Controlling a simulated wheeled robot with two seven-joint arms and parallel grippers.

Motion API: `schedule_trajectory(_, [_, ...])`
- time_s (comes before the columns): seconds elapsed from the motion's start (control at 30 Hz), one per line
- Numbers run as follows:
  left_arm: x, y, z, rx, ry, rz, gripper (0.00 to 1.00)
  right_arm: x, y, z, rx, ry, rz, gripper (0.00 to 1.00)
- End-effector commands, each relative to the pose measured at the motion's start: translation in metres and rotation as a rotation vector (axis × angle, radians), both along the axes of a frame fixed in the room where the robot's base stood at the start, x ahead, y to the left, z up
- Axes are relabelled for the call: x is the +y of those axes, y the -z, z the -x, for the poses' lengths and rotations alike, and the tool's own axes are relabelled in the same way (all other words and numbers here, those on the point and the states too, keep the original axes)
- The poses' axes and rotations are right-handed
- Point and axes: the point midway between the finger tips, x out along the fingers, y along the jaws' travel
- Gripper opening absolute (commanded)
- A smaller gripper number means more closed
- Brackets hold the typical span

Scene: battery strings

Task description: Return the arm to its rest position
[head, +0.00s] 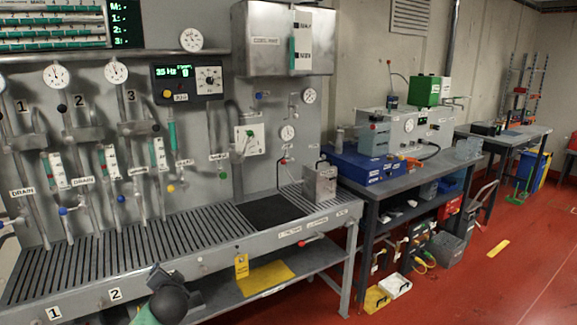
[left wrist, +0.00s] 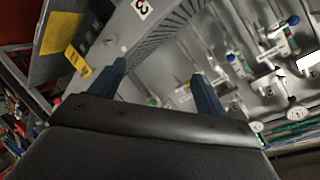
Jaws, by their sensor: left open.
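My left gripper (left wrist: 163,82) shows in the left wrist view with its two dark blue fingers apart and nothing between them. Beyond the fingers lie the slotted grey bench top and the wall panel, seen tilted, with clear space between. In the head view a dark rounded part of my own arm with a green section rises at the bottom edge, in front of the bench; its fingers cannot be made out there. My right gripper is in neither view.
The slotted bench (head: 190,238) runs along the gauge panel (head: 105,110). A yellow tag (head: 241,266) hangs at its front edge. A metal box (head: 319,182) stands at its right end. A second table (head: 385,193) with a blue case (head: 370,165) follows. Red floor (head: 500,280) is open at right.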

Motion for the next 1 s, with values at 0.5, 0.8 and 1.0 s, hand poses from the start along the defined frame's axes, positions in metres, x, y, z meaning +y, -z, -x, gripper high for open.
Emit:
schedule_trajectory(0.5, [-0.118, 0.192, 0.186, 0.521, -0.021, 0.542, 0.76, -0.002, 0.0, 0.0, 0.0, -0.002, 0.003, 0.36])
schedule_trajectory(0.8, [-0.155, 0.263, 0.292, 0.676, -0.095, 0.691, 0.76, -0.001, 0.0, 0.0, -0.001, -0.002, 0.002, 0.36])
schedule_trajectory(1.0, [-0.177, 0.306, 0.369, 0.792, -0.157, 0.758, 0.76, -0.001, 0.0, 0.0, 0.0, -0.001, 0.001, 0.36])
